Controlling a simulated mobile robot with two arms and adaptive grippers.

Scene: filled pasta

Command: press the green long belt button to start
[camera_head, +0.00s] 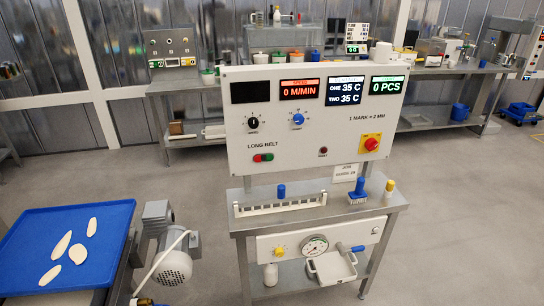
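The white control panel (315,118) stands upright in the middle of the head view, facing me. The speed display (299,89) reads 0 M/MIN, and the count display (387,85) reads 0 PCS. Neither of my grippers shows in this view, and nothing covers the buttons.
A metal table (395,204) with a comb-like rack and blue-handled tools juts out below the panel. A red emergency knob (371,144) sits on the panel's right. A blue tray (30,232) with several pale pieces and a grey motor (172,265) are at left.

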